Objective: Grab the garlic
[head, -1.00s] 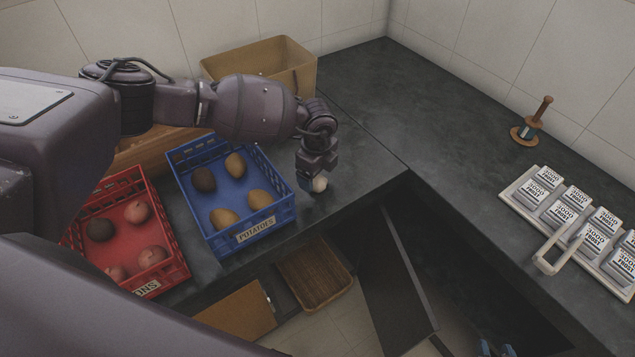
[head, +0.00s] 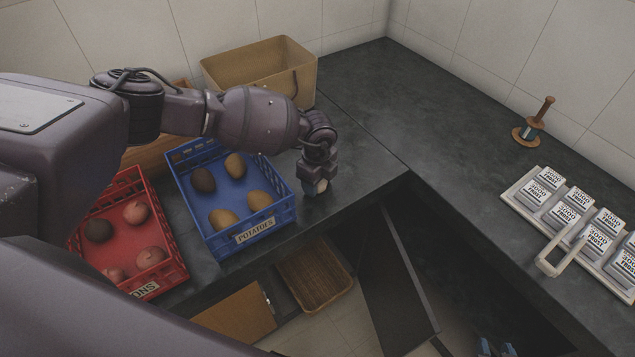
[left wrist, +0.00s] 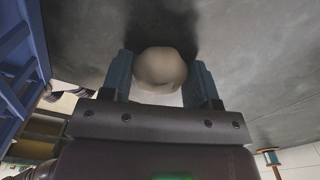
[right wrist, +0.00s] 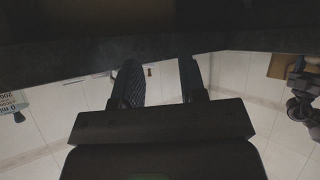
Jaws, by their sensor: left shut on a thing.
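The garlic (left wrist: 160,70) is a pale, rounded bulb between the two blue fingers of my left gripper (left wrist: 161,80) in the left wrist view. In the head view the left gripper (head: 316,187) points down at the counter, right of the blue crate, and only a small pale bit of the garlic shows under it. The left gripper is shut on the garlic, at or close to the counter top; I cannot tell if the garlic touches it. My right gripper (right wrist: 160,85) shows in the right wrist view with its fingers apart and nothing between them.
A blue potato crate (head: 232,243) and a red crate (head: 172,265) hold several vegetables left of the left gripper. A tan box (head: 262,62) stands behind. The corner counter (head: 365,100) is clear.

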